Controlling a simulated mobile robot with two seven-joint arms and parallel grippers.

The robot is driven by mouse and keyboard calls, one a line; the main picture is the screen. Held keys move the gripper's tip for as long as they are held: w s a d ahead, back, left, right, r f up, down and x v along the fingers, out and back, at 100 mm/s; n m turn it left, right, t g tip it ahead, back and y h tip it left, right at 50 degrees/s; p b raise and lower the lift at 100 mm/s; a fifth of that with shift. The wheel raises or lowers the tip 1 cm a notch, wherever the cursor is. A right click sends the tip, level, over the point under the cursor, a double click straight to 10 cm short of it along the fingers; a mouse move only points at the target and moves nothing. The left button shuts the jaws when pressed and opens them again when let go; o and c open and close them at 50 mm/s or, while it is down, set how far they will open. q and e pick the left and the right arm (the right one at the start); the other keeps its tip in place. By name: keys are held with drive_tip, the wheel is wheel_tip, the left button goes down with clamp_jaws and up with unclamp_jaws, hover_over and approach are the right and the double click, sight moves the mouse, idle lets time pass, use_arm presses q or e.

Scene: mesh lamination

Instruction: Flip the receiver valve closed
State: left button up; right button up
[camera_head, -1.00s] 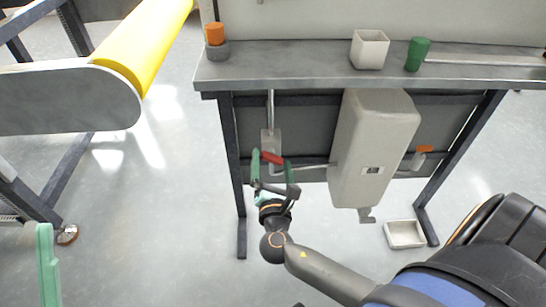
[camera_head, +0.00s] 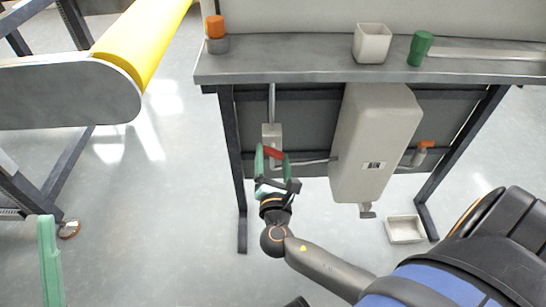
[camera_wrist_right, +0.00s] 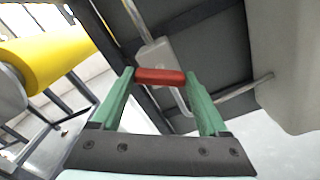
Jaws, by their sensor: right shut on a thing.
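A red handle (camera_head: 273,153) sits at the lower end of a light grey fitting (camera_head: 271,132) under the bench, left of the tank. My right gripper (camera_head: 273,158) reaches up from below with its green fingers on both ends of the handle, shut on it. In the right wrist view the red handle (camera_wrist_right: 160,76) spans between the two green fingertips. The beige tank (camera_head: 372,150) hangs under the bench, and a valve with an orange handle (camera_head: 426,144) is on its right side. Of my left gripper, only one green finger (camera_head: 49,262) shows at the lower left.
The grey bench (camera_head: 300,67) carries an orange-topped piece, a white square cup (camera_head: 371,43) and a green cup (camera_head: 420,48). A pale tray (camera_head: 405,229) lies on the floor. A yellow roller (camera_head: 143,40) is at the left.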

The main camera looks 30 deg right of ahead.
drive_tip(key=shift+c, duration=0.9)
drive_tip(key=shift+r+n+p, duration=0.2)
drive_tip(key=shift+n+p, duration=0.3)
drive_tip(key=shift+p, duration=0.35)
drive_tip(key=shift+n+p, duration=0.7)
drive_tip(key=shift+p, duration=0.3)
drive_tip(key=shift+n+p, duration=0.5)
drive_tip(key=shift+p, duration=0.1)
use_arm(q)
drive_tip(key=w+a+f+n+g+y+p, duration=0.1)
drive_tip(key=w+a+f+n+g+y, duration=0.1)
drive_tip(key=w+f+n+y, duration=0.55)
use_arm(e)
drive_tip(key=shift+d+n, duration=0.1)
drive_tip(key=shift+n, duration=0.4)
drive_tip(key=shift+n+p, duration=0.9)
drive_tip(key=shift+p, duration=0.15)
use_arm(q)
wheel_tip(320, 180, down, 14)
drive_tip(key=s+n+g+y, duration=0.1)
drive_tip(key=g+y, duration=0.2)
drive_tip(key=g, duration=0.2)
drive_tip(key=shift+s+f+g+y, duration=0.2)
drive_tip(key=shift+s+g+y, duration=0.1)
drive_tip(key=shift+s+y, duration=0.1)
use_arm(e)
drive_tip(key=shift+f, duration=0.1)
use_arm(q)
drive_tip(key=shift+a, duration=0.1)
